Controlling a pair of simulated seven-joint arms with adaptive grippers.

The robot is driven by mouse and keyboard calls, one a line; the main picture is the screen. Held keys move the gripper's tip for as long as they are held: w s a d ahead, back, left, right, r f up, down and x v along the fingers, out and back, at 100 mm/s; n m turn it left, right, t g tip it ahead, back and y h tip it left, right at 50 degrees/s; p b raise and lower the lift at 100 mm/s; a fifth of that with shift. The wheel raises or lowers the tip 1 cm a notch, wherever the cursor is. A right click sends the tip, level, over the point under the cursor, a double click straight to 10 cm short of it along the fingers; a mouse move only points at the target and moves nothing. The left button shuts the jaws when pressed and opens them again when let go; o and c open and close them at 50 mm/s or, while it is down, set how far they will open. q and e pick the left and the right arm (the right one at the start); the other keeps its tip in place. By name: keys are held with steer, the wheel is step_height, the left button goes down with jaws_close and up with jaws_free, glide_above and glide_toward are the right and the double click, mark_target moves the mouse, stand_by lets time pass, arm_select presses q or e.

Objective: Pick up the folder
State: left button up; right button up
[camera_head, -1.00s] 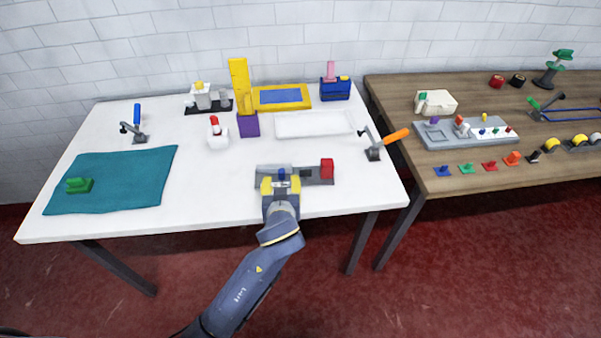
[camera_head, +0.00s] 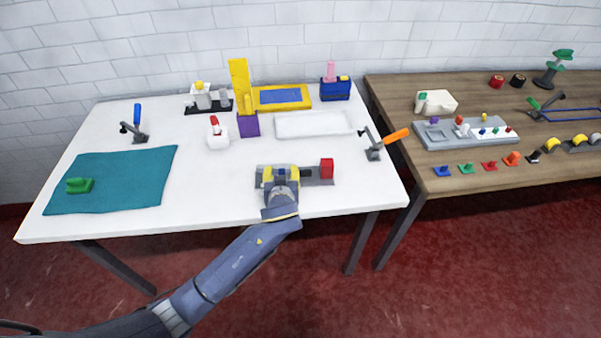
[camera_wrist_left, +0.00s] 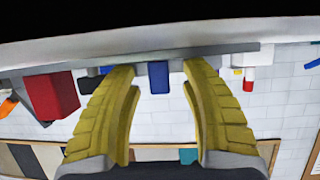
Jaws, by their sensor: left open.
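A grey strip-like fixture (camera_head: 316,182) with a red block (camera_head: 327,168) at its right end lies near the front of the white table. A small blue piece (camera_wrist_left: 158,77) stands upright on it. Which part is the folder, I cannot tell for certain. My left gripper (camera_head: 281,173) is open over the fixture. In the left wrist view its yellow fingers (camera_wrist_left: 158,70) are on either side of the blue piece, with gaps on both sides. The red block also shows in that view (camera_wrist_left: 52,95), left of the fingers. The right gripper is out of view.
A teal cloth (camera_head: 125,180) with a green piece (camera_head: 78,185) lies at the left. A white tray (camera_head: 314,124), purple-and-yellow stand (camera_head: 248,124) and orange-handled clamp (camera_head: 374,152) are behind or beside the fixture. A wooden table (camera_head: 500,90) stands at the right.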

arm_select(q)
steer(key=shift+c, duration=0.2)
jaws_close()
steer(key=shift+r, duration=0.15)
stand_by(0.4)
